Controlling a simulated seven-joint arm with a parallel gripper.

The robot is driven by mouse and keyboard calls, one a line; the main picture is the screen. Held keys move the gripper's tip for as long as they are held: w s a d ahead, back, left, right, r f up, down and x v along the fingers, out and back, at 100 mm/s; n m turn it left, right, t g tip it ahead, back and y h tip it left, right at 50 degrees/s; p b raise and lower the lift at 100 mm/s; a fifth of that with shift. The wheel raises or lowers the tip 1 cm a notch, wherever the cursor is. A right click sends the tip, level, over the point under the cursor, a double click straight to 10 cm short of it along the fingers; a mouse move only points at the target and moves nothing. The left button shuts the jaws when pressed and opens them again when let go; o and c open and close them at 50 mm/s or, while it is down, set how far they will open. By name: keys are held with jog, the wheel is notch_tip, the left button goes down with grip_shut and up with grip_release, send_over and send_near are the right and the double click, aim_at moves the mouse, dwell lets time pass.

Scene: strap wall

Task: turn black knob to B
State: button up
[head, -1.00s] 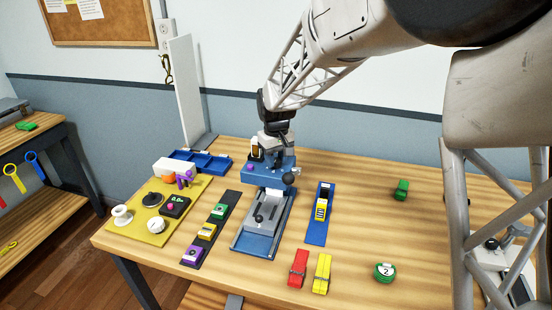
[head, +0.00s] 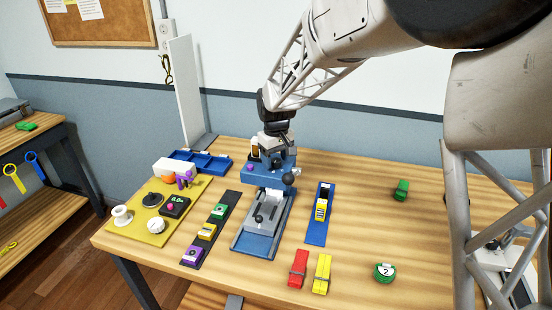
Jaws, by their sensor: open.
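A round black knob (head: 152,199) sits on the yellow board (head: 150,236) at the left of the table. Any letter marks around it are too small to read. A second dark round knob (head: 288,178) sticks out at the front right of the blue machine (head: 262,238). My gripper (head: 275,150) points down over the top of the blue machine, well to the right of the yellow board. Its fingers are small and partly lost against the machine. I see nothing held in it.
The yellow board also carries white knobs (head: 156,226) and a black box with a pink button (head: 174,207). A dark strip with coloured blocks (head: 207,232) lies between board and machine. Red (head: 298,268) and yellow (head: 322,273) clips lie in front. The table's right middle is mostly clear.

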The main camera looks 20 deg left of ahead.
aim_at(277, 161)
jog(key=shift+r, duration=3.9)
jog(key=shift+s+d+r, duration=0.1)
jog(key=shift+d, duration=0.15)
jog(key=s+d+r+m, duration=0.2)
jog(key=s+d, duration=0.2)
jog(key=d, duration=0.4)
jog(key=s+d+r+m+t, duration=0.1)
jog(key=s+d+r, duration=0.1)
jog(key=s+d, duration=0.45)
jog(key=s+d+r+m, duration=0.2)
jog(key=s+d+r, duration=0.1)
jog(key=d, duration=0.6)
jog(key=s+d+f+m, duration=0.2)
jog(key=s+d, duration=0.5)
jog(key=s, duration=0.4)
jog(key=s+d+f+m+t, duration=0.1)
jog(key=s+d+f+m, duration=0.1)
jog(key=s+d, duration=0.6)
jog(key=s+m, duration=0.1)
jog(key=s, duration=0.2)
jog(key=shift+s+d+f+t, duration=0.3)
jog(key=shift+s+f, duration=0.05)
jog(key=shift+s, duration=0.05)
jog(key=shift+w, duration=0.1)
jog(key=shift+c, duration=0.2)
